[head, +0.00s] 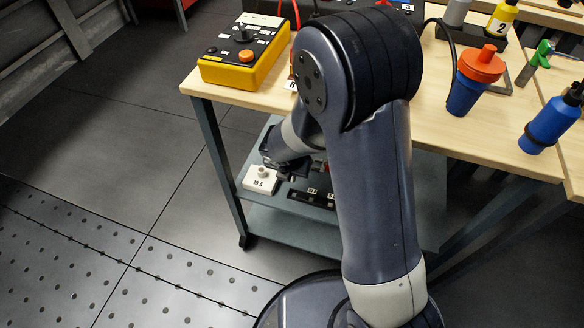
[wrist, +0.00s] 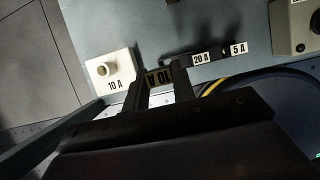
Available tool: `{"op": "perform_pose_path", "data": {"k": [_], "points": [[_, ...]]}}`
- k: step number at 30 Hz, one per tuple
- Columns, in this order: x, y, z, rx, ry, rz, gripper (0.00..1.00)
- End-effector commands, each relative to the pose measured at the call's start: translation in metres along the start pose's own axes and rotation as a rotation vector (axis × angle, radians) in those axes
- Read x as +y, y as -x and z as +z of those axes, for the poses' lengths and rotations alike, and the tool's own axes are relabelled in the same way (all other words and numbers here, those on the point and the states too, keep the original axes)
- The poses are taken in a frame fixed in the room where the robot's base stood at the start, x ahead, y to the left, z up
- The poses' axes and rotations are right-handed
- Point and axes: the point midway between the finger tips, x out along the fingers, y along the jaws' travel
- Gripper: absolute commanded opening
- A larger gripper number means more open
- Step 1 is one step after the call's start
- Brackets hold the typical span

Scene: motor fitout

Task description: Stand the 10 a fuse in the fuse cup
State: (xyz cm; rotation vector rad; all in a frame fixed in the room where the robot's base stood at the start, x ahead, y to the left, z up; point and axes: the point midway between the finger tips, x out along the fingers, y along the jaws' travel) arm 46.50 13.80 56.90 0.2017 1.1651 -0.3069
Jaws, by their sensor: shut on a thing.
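The fuse cup, a white block with a round raised cup and a "10 A" label, stands on the lower shelf in the head view (head: 260,181). It also shows at upper left in the wrist view (wrist: 111,70). My gripper (wrist: 159,78) is shut on a dark piece with an upside-down "10 A" label, the 10 A fuse (wrist: 158,77). The fuse is just right of the cup in the picture and apart from it. In the head view my gripper (head: 285,172) is near the cup; the fuse cannot be made out there.
The tabletop (head: 440,125) overhangs the shelf, with a table leg (head: 217,160) at left. A yellow control box (head: 245,55) stands above.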

Motion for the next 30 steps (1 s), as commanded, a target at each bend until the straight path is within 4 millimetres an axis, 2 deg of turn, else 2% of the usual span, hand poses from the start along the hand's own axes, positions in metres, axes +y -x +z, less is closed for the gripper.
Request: {"op": "perform_pose_path", "data": {"k": [3,8,21,30], "points": [[0.0,0.001,0.001,-0.005,0.003,-0.001,0.03],[0.0,-0.01,-0.003,-0.004,0.002,-0.001,0.03],[0.0,-0.048,-0.019,-0.004,0.001,-0.001,0.03],[0.0,-0.054,-0.021,-0.004,0.0,-0.001,0.03]]}}
